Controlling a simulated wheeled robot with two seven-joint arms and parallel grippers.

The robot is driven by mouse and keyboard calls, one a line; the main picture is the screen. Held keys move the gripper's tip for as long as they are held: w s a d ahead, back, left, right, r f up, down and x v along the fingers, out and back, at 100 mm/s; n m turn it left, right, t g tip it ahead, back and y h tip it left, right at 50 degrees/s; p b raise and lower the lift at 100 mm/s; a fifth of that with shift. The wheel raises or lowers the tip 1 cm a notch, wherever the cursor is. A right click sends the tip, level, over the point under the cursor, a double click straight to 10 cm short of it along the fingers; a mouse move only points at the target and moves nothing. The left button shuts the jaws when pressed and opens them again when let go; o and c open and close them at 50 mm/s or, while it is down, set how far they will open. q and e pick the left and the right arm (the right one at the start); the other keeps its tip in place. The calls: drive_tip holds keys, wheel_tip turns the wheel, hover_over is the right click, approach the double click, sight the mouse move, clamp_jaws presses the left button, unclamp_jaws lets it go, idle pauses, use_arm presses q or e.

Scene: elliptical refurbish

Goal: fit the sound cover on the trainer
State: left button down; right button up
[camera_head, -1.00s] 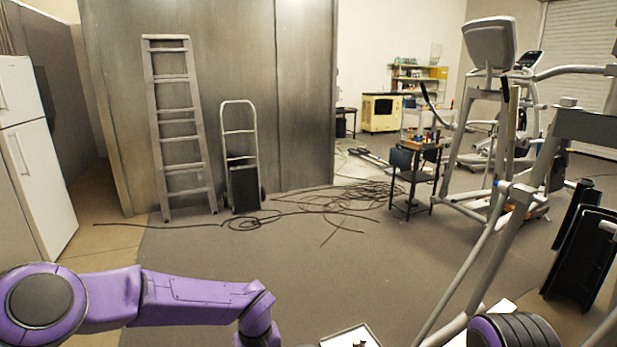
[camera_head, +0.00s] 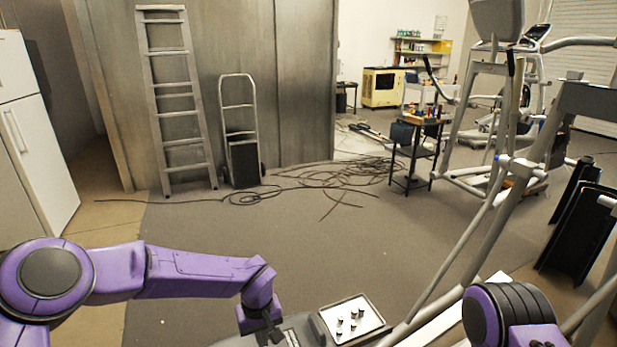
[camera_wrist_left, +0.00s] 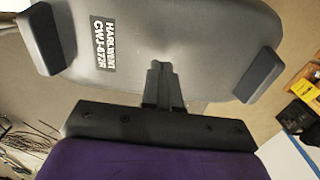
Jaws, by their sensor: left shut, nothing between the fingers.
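In the left wrist view the gripper (camera_wrist_left: 163,82) is shut and empty at the shell's near edge; contact is unclear. The trainer's grey frame (camera_head: 470,250) rises at the right. My right gripper is out of view.
A tray with several small knobs (camera_head: 350,320) lies right of my left gripper. Black curved panels (camera_head: 582,235) stand at the right. A black cart (camera_head: 415,150) and loose cables (camera_head: 335,180) are farther back. The middle floor is clear.

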use_arm(q)
drive_tip(key=shift+f+b, duration=0.65)
drive_tip(key=shift+f, duration=0.95)
wheel_tip(320, 180, up, 7)
drive_tip(key=p, duration=0.7)
